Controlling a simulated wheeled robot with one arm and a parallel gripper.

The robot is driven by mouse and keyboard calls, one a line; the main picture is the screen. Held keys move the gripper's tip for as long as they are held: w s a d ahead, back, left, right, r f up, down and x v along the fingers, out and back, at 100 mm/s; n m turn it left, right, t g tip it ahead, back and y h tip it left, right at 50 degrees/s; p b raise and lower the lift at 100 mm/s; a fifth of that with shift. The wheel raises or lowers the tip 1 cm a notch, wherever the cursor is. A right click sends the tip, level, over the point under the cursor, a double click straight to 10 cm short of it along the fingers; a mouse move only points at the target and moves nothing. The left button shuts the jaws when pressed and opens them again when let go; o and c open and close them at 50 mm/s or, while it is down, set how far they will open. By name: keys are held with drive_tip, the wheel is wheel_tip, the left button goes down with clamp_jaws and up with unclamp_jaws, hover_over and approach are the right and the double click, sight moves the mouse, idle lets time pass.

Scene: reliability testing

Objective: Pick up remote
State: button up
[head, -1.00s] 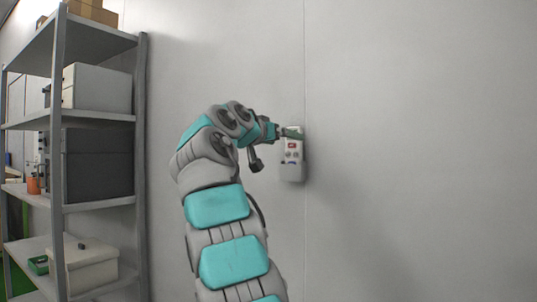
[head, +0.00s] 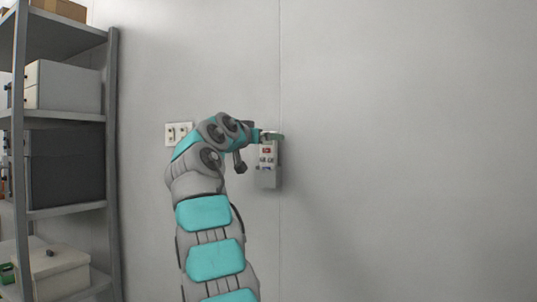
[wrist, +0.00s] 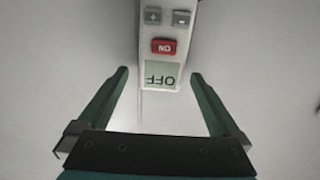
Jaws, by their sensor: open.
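The remote (head: 267,160) is a pale box with a red button and grey buttons, upright in a grey holder (head: 267,179) on the wall. In the wrist view the remote (wrist: 165,72) appears upside down, with a red ON button, plus and minus keys and a display reading OFF. My gripper (head: 274,137) is at the top end of the remote in the head view. In the wrist view my gripper (wrist: 157,76) is open, its two green fingers on either side of the remote's display end. Gaps show between the fingers and the remote; it is not gripped.
A wall plate with switches (head: 178,134) is on the wall left of my arm. A metal shelf (head: 112,160) with boxes stands at the far left. The wall (head: 410,150) right of the remote is bare.

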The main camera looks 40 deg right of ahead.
drive_tip(key=shift+w+d, duration=0.1)
drive_tip(key=shift+c, duration=0.2)
clamp_jaws()
idle(0.5)
